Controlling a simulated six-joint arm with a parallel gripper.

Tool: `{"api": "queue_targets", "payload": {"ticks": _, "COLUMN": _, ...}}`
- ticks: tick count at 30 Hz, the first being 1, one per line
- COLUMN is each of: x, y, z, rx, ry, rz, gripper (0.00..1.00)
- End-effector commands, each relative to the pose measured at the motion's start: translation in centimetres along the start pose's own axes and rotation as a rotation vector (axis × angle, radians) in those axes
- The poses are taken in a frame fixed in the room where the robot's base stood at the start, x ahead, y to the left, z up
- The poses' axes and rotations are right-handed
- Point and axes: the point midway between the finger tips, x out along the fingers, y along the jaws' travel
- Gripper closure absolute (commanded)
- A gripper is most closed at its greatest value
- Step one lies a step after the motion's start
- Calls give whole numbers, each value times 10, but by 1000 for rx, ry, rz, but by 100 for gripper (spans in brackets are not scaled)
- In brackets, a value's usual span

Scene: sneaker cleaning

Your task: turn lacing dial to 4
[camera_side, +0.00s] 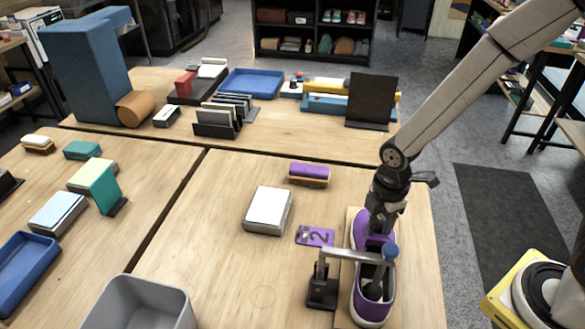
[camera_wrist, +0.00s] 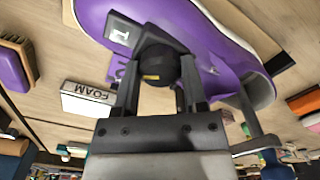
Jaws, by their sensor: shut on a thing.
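The purple sneaker (camera_side: 359,300) stands on a board at the right of the front table, and it fills the top of the wrist view (camera_wrist: 230,40). In the wrist view a round black lacing dial (camera_wrist: 157,64) sits against the shoe, with a small yellow mark on its edge. A white label with a dark character (camera_wrist: 121,37) is beside the dial; I cannot read the dial's setting. My gripper (camera_wrist: 158,82) is shut on the dial, one finger on each side. In the side view my gripper (camera_side: 376,222) reaches down onto the sneaker and hides the dial.
A metal clamp arm (camera_side: 345,257) with a blue knob (camera_side: 390,251) crosses the sneaker close to my gripper. A purple card marked 2 (camera_side: 314,236), a white foam box (camera_side: 268,210) and a purple brush (camera_side: 309,174) lie to the left. A grey bin (camera_side: 140,305) stands at front left.

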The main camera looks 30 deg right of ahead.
Motion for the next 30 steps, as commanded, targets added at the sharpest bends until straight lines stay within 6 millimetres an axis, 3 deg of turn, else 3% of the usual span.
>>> {"api": "queue_targets", "payload": {"ticks": 30, "x": -1, "y": 0, "z": -1, "rx": 965, "ry": 3, "rz": 3, "gripper": 100}}
